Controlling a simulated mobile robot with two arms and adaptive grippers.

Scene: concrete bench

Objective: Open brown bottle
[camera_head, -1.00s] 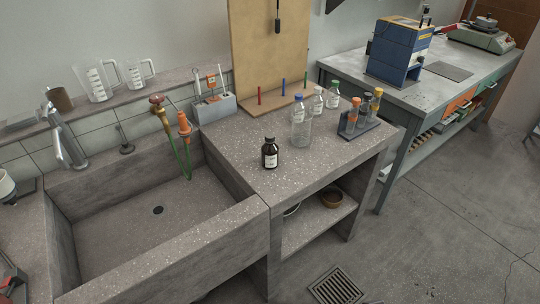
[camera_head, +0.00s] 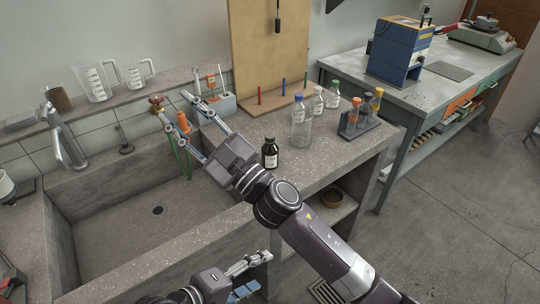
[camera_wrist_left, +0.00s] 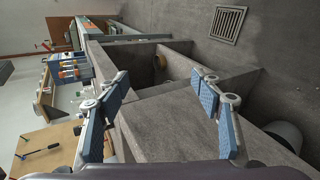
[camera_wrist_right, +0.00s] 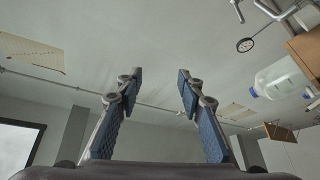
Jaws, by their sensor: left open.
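The brown bottle (camera_head: 270,156) stands upright on the concrete bench, with a dark cap and a white label. My right gripper (camera_head: 174,102) is open and empty above the sink, left of the bottle, its fingers pointing away toward the taps. Its open fingers also show in the right wrist view (camera_wrist_right: 158,78), with only ceiling and wall between them. My left gripper (camera_head: 263,270) is low in front of the sink and bench, below the bottle in the picture. In the left wrist view its fingers (camera_wrist_left: 160,75) are wide apart with nothing between them.
A peg board (camera_head: 268,50) stands at the back. The sink (camera_head: 110,235) lies left. The bench front beside the bottle is bare.

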